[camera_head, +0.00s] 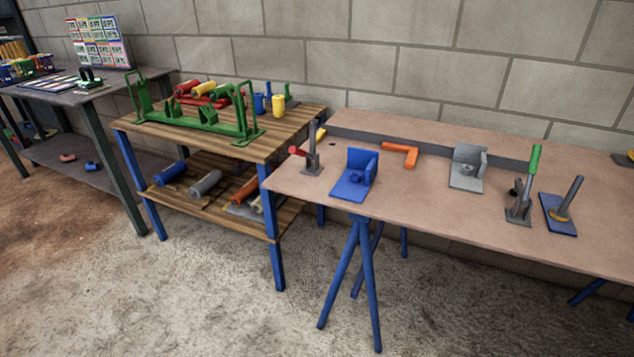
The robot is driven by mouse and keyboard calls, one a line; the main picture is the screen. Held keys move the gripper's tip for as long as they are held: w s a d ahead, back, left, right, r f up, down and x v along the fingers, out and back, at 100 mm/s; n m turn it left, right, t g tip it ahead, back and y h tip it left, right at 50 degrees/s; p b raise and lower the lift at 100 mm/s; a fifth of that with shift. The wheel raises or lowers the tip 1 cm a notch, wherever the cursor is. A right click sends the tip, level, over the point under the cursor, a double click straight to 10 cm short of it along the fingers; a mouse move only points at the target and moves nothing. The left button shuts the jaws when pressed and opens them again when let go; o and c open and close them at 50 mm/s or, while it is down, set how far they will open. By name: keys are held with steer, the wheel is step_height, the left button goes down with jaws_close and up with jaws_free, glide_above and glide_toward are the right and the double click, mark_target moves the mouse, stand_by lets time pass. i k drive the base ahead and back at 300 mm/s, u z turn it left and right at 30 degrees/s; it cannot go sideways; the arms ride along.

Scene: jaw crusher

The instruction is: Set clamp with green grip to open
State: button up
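The clamp with the green grip (524,190) stands on the right part of the brown table (440,216). Its green handle (535,159) points up and leans slightly right. Its grey base is fixed or resting on the tabletop; I cannot tell which. A second clamp with a red grip (308,155) stands at the table's left end, its grip pointing left. My gripper is not in view.
A blue bracket (352,182), an orange angled piece (402,152), a grey bracket (468,172) and a blue plate with a grey rod (560,212) are also on the table. A wooden bench (180,137) with a green frame stands left. Floor in front is clear.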

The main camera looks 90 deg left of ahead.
mark_target(518, 189)
steer(key=u, duration=2.8)
